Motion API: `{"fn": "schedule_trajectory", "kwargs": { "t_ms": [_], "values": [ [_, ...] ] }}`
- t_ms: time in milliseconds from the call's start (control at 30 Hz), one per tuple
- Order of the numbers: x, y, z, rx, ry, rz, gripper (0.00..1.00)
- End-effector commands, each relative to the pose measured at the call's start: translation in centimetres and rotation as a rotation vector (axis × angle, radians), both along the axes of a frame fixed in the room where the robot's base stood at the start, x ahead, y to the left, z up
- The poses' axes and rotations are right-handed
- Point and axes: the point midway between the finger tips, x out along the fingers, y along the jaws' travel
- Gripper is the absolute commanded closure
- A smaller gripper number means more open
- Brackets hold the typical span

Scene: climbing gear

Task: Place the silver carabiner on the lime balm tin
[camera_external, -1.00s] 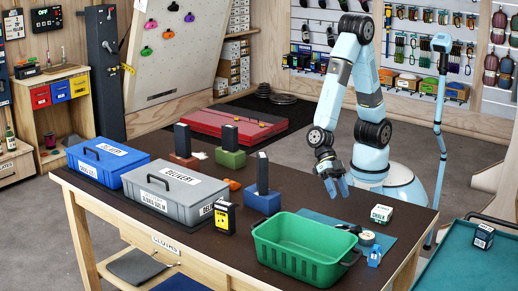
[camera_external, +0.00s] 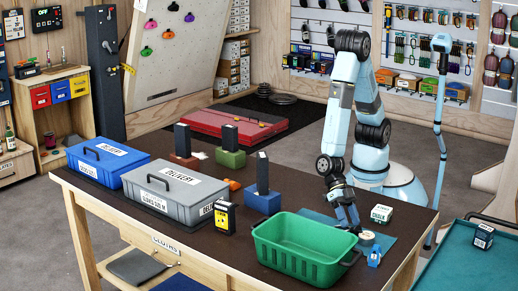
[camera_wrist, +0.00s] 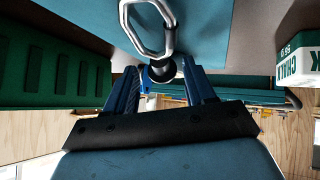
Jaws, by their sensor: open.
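The silver carabiner (camera_wrist: 169,40) shows in the wrist view at the top middle, as a loop on a blue-teal surface, just beyond my fingertips. A dark round thing lies between it and the fingers; I cannot tell what it is. My gripper (camera_wrist: 160,70) has its two blue fingers apart, with no clear grip on the carabiner. In the external view my gripper (camera_external: 347,216) points down over the teal mat, beside the green crate's right end. A small round tin (camera_external: 366,237) with a pale top stands just right of it; its lime colour is not clear. The carabiner cannot be made out there.
The green crate (camera_external: 262,237) stands close left of my gripper, its black handle near the tin. A chalk box (camera_external: 381,214) stands right and behind. A small blue item (camera_external: 374,257) stands in front of the tin.

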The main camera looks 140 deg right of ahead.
Motion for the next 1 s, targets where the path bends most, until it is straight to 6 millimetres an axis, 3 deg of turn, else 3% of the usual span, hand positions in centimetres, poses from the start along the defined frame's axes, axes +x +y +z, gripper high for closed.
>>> {"fn": "schedule_trajectory", "kwargs": {
  "t_ms": [200, 533, 1000],
  "values": [
    [0.9, 1.7, -1.7, 0.0, 0.001, 0.002, 0.46],
    [1.1, 1.9, -2.0, 0.0, 0.0, 0.0, 0.46],
    [1.1, 1.9, -2.0, 0.0, 0.0, 0.0, 0.92]
  ]
}}
